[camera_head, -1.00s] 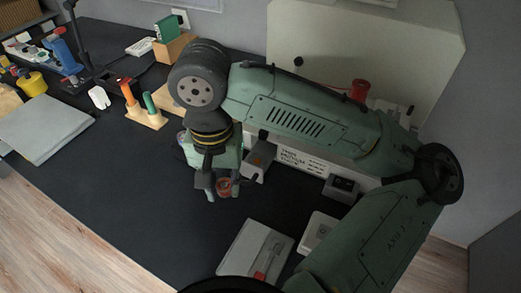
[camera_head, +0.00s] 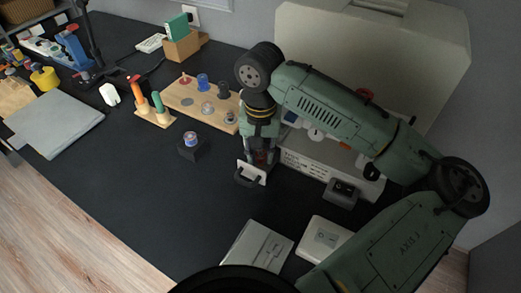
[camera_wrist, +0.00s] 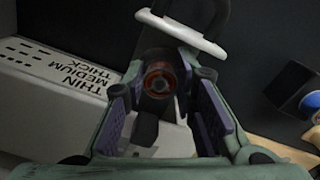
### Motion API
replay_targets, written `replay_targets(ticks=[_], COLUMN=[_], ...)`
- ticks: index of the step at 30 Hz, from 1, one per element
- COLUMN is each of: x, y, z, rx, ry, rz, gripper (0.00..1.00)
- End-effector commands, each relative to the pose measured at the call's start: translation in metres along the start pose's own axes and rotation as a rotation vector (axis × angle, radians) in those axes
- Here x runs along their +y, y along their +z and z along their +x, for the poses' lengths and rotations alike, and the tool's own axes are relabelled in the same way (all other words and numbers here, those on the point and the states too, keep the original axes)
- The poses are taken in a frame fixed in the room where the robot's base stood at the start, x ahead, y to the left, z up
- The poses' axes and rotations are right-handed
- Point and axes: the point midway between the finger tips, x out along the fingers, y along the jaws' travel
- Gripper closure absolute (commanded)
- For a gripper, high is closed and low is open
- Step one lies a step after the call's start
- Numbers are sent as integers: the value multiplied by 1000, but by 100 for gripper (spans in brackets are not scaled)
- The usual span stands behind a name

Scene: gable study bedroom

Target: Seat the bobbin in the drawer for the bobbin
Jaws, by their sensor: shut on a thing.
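My gripper (camera_head: 262,160) points down at the left end of the pale machine and is shut on the bobbin. The bobbin (camera_wrist: 158,76) shows in the wrist view as a reddish ring with a dark centre between the fingers. The bobbin is over or within the dark drawer space behind this front. I cannot tell whether it touches the drawer's floor. My gripper hides most of the drawer.
The pale machine (camera_head: 305,165) stands right of my gripper. A dark block with a blue-topped spool (camera_head: 190,140) and a wooden board of spools (camera_head: 180,96) lie left. A grey box (camera_head: 341,190) and white slabs stand in front. The middle of the dark table is clear.

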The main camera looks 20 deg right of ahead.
Motion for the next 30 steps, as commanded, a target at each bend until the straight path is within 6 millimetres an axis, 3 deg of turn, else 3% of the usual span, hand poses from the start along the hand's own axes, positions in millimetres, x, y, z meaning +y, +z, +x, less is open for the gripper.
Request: replay_targets(ticks=[21, 22, 26, 30], x=[0, 0, 0, 0], y=[0, 0, 1, 1], z=[13, 13, 13, 14], rx=[-1, -1, -2, -3], ry=[0, 0, 0, 0], rz=[0, 0, -1, -1], gripper=[91, 74, 66, 66])
